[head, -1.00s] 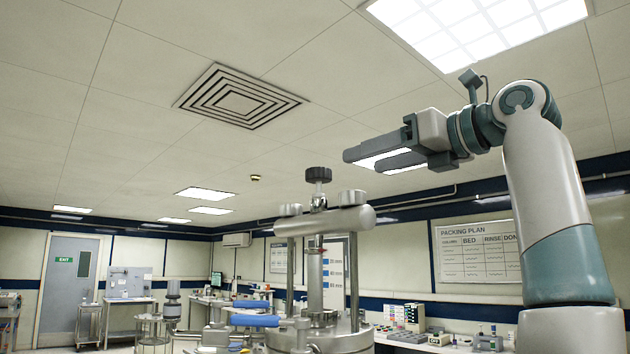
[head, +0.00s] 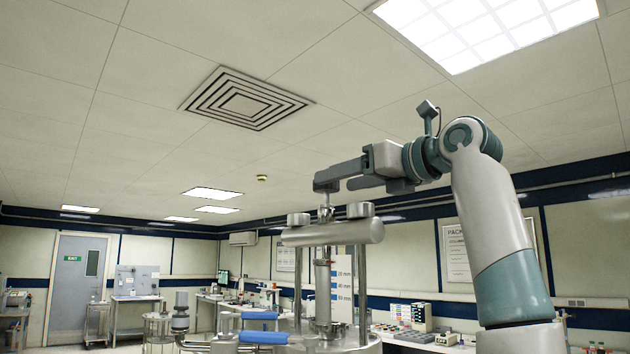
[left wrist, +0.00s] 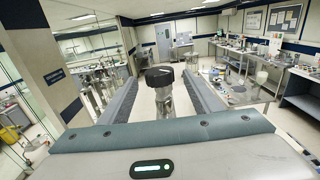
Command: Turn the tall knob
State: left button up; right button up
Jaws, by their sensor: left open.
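The tall knob has a black cap (left wrist: 160,78) on a metal stem. In the left wrist view it stands between the two finger pads, with a gap on each side. In the head view its stem (head: 325,205) rises above the steel crossbar (head: 335,233), and the near finger hides most of the cap. My left gripper (head: 335,183) is open, level with the cap, with its fingers on either side. My right gripper is not in view.
Two short grey knobs, a left one (head: 299,219) and a right one (head: 360,210), sit on the crossbar just below the fingers. Blue handles (head: 263,338) stick out at the column's lower left. Benches with equipment line the walls.

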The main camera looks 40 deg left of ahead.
aim_at(315, 187)
pick_arm(q)
jog(key=a+p, duration=0.1)
jog(key=a, duration=0.2)
jog(key=a+p, duration=0.1)
jog(key=a, duration=0.1)
jog(key=a+p, duration=0.1)
jog(key=a, duration=0.2)
jog(key=shift+w+a, duration=0.3)
jog(key=shift+a, duration=0.05)
jog(key=c, duration=1)
